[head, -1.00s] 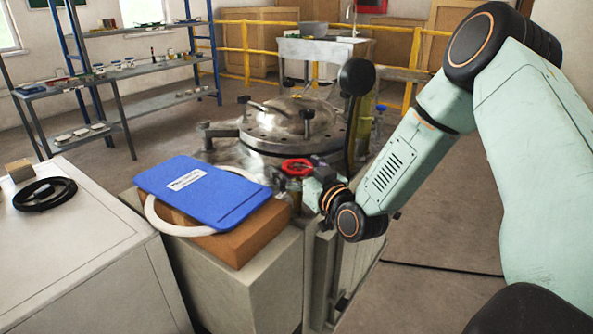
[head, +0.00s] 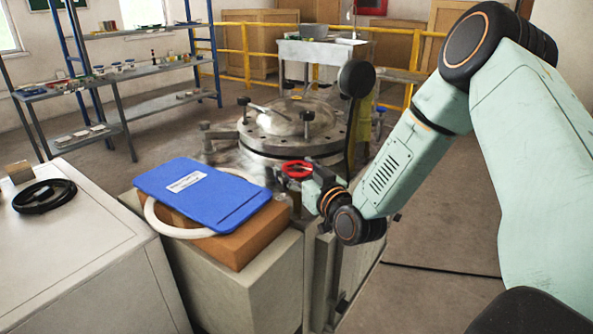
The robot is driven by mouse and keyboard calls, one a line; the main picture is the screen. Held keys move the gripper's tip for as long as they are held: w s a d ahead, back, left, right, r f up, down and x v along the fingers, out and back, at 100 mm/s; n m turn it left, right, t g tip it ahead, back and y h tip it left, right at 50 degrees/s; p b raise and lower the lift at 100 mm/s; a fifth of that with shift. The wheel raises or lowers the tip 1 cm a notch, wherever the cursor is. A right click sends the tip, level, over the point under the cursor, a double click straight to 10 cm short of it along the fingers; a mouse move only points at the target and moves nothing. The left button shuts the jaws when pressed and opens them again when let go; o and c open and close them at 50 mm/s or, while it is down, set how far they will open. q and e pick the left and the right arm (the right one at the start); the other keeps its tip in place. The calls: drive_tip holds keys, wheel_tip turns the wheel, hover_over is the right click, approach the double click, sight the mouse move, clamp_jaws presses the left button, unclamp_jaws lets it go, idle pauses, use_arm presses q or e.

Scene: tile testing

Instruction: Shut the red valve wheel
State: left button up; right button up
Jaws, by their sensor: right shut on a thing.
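The red valve wheel (head: 297,169) is in the middle of the head view, in front of the round metal vessel (head: 290,142). My right gripper (head: 312,177) reaches it from the right and is shut on its right side. The gripper's fingers are dark and small, and the wheel's right edge is partly hidden by them. The valve stem below the wheel is mostly hidden. My left gripper does not show.
A blue clipboard-like board (head: 203,192) and a white hose ring (head: 160,226) lie on a brown box (head: 255,236) left of the wheel. A white cabinet (head: 75,270) with a black cable coil (head: 45,196) stands at the left. Open floor (head: 440,240) lies right.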

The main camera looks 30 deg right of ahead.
drive_tip(key=shift+a+h, duration=0.1)
drive_tip(key=shift+h, duration=0.2)
drive_tip(key=shift+m+h+b, duration=0.4)
drive_tip(key=shift+m+h, duration=0.5)
drive_tip(key=shift+h, duration=0.2)
drive_tip(key=o, duration=1.2)
drive_tip(key=shift+c, duration=0.2)
drive_tip(key=s+a, duration=0.2)
drive_tip(key=s, duration=0.9)
drive_tip(key=shift+s+a, duration=0.15)
drive_tip(key=shift+s, duration=0.25)
drive_tip(key=shift+w, duration=0.1)
